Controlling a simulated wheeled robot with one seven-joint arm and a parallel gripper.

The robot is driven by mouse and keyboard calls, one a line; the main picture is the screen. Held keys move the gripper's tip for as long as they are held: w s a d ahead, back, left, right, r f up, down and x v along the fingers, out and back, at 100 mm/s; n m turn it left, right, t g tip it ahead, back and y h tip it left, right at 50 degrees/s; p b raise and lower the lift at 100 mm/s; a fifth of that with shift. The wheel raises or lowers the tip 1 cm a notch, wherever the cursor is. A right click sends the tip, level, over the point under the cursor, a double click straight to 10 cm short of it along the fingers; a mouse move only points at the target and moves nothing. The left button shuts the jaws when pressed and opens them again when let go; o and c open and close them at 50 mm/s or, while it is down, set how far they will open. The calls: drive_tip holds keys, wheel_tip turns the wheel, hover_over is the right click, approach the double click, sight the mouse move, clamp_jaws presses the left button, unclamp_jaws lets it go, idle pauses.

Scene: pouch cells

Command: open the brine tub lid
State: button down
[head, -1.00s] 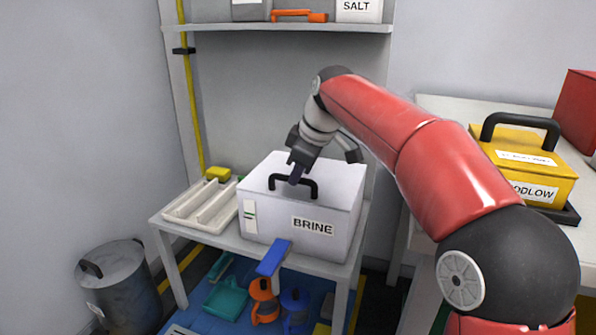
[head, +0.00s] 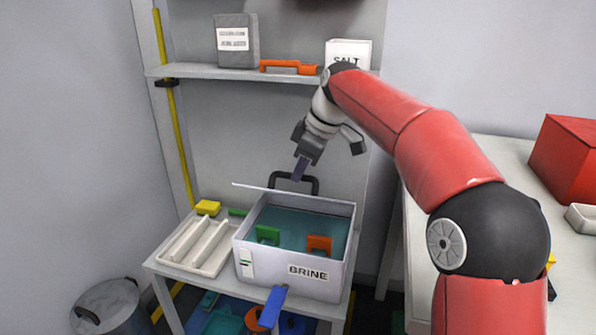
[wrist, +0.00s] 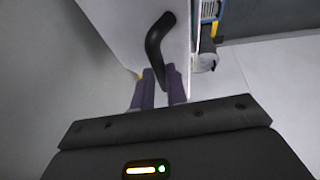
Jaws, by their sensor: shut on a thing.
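The white brine tub (head: 262,274), marked BRINE, stands on a small table with its top uncovered. Teal liquid (head: 290,222) shows inside, with a green piece (head: 267,234) and an orange piece (head: 319,243) in it. The pale lid (head: 252,187) shows as a thin raised edge above the tub's rear; how far it is tilted is hard to tell. My gripper (head: 299,171) is shut on the lid's black handle (head: 313,183). In the wrist view the purple fingers (wrist: 163,88) meet the handle (wrist: 156,45) beside the pale lid panel (wrist: 125,30).
A white tray (head: 185,262) and a yellow block (head: 207,207) lie left of the tub. A shelf (head: 200,71) with a grey box (head: 236,40), an orange tool (head: 290,66) and a salt box (head: 348,50) hangs above. A bin (head: 108,305) stands lower left.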

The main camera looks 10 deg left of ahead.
drive_tip(key=shift+w+d+r, duration=0.1)
drive_tip(key=shift+w+r, duration=0.1)
drive_tip(key=shift+w, duration=0.5)
drive_tip(key=shift+w+d+r, duration=0.15)
drive_tip(key=shift+w, duration=0.5)
drive_tip(key=shift+w+d+r, duration=0.1)
drive_tip(key=shift+w+r, duration=0.1)
drive_tip(key=shift+w, duration=0.5)
drive_tip(key=c, duration=1.5)
unclamp_jaws()
drive_tip(key=shift+w+f, duration=0.1)
drive_tip(key=shift+w, duration=0.1)
drive_tip(key=shift+o, duration=0.5)
drive_tip(key=shift+s+a+r, duration=0.1)
drive_tip(key=shift+r, duration=0.1)
drive_tip(key=shift+r, duration=0.1)
drive_tip(key=s+d+r+b, duration=0.1)
drive_tip(key=d, duration=0.5)
drive_tip(key=s+d+r+b, duration=0.1)
drive_tip(key=s+d, duration=0.1)
drive_tip(key=d, duration=0.5)
drive_tip(key=shift+r, duration=0.25)
